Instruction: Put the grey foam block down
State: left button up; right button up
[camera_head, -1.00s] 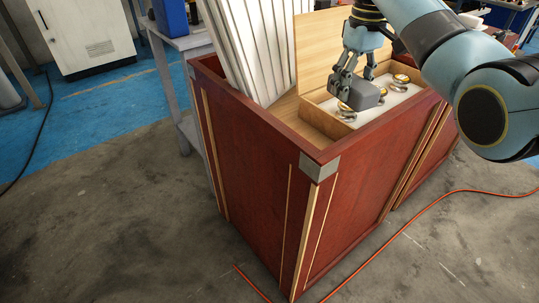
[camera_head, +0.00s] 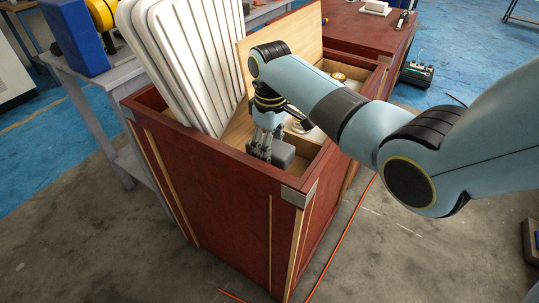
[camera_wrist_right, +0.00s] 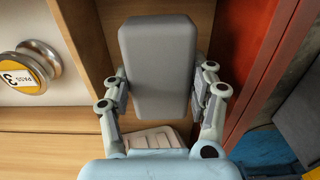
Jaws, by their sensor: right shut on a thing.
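The grey foam block (camera_head: 284,155) is a rounded block. It is held between the fingers of my right gripper (camera_head: 265,143), near the front corner of the red wooden crate (camera_head: 215,185). In the right wrist view the block (camera_wrist_right: 158,62) sits between both fingers, over a wooden compartment beside the crate's red wall (camera_wrist_right: 268,75). I cannot tell whether its underside touches the wood. My left gripper is not in view.
A metal knob with a yellow label (camera_wrist_right: 28,72) sits on the white tray left of the block. White ribbed panels (camera_head: 190,60) lean up from the crate's left part. A wooden board (camera_head: 312,38) stands behind my right gripper. A grey bench (camera_head: 98,92) stands at left.

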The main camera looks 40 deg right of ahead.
notch_tip(320, 180, down, 3)
jog(key=shift+r, duration=0.15)
jog(key=shift+f, duration=0.2)
jog(key=o, duration=0.5)
jog(key=shift+f, duration=0.1)
jog(key=o, duration=0.4)
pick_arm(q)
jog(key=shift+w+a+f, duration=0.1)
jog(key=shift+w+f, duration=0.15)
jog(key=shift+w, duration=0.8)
pick_arm(e)
jog(key=shift+o, duration=0.2)
